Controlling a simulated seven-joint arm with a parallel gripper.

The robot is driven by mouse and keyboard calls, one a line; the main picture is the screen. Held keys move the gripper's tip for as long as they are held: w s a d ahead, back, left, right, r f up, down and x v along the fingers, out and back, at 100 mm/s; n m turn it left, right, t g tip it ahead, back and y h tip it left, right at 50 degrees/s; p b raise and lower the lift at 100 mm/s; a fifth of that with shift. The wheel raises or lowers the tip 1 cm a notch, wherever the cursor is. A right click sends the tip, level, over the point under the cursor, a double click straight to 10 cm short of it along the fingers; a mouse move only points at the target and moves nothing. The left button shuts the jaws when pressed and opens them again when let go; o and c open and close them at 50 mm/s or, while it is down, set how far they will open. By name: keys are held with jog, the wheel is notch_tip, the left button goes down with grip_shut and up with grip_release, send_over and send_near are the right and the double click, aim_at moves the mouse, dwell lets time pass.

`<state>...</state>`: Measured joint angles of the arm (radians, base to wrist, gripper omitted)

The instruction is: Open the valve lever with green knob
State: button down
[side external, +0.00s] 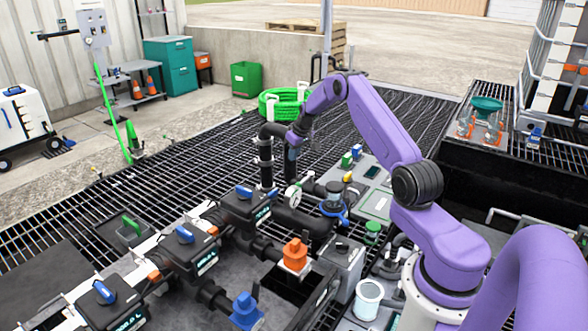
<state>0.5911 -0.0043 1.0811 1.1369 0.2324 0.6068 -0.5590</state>
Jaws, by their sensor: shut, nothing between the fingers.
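My gripper (290,165) points down at the end of the purple arm, beside the tall black pipe (265,165). It is small and dark here, and looks shut and empty. A green handle (131,225) sits in a dark tray at the left of the manifold, well away from my gripper. A small green knob-like piece (346,160) stands on the grey panel right of my gripper, close to a blue one (357,151). A green cap (372,228) is nearer the arm's base. I cannot tell which green part belongs to the valve lever.
Black valve bodies with blue handles (185,234) run diagonally through the manifold. A pressure gauge (292,196) stands just below my gripper. An orange fitting (295,252) and a blue fitting (246,308) rise in front. Open grating (200,150) lies left of the pipes.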

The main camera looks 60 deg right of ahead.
aim_at(301, 184)
notch_tip(301, 184, down, 10)
jog(key=shift+s+a+r, duration=0.15)
jog(key=shift+s, duration=0.15)
dwell(1.0)
jog(key=shift+s, duration=0.1)
dwell(0.4)
jog(key=shift+s+n+y, duration=0.6)
jog(key=shift+s+n, duration=0.75)
jog(key=shift+n, duration=0.35)
jog(key=shift+s+d+n+g+y, duration=0.3)
jog(key=shift+s+d+n+y, duration=0.2)
jog(key=shift+s+d+n, duration=1)
jog(key=shift+s+d+n+g+y, duration=0.4)
jog(key=shift+s+d+n, duration=0.6)
jog(key=shift+n, duration=0.95)
jog(key=shift+s+d+n+g+y, duration=0.2)
jog(key=shift+s+d+n+y, duration=0.4)
jog(key=shift+s+d+n, duration=0.75)
jog(key=shift+s+a+n, duration=0.1)
jog(key=shift+a+n, duration=0.05)
jog(key=shift+n, duration=0.15)
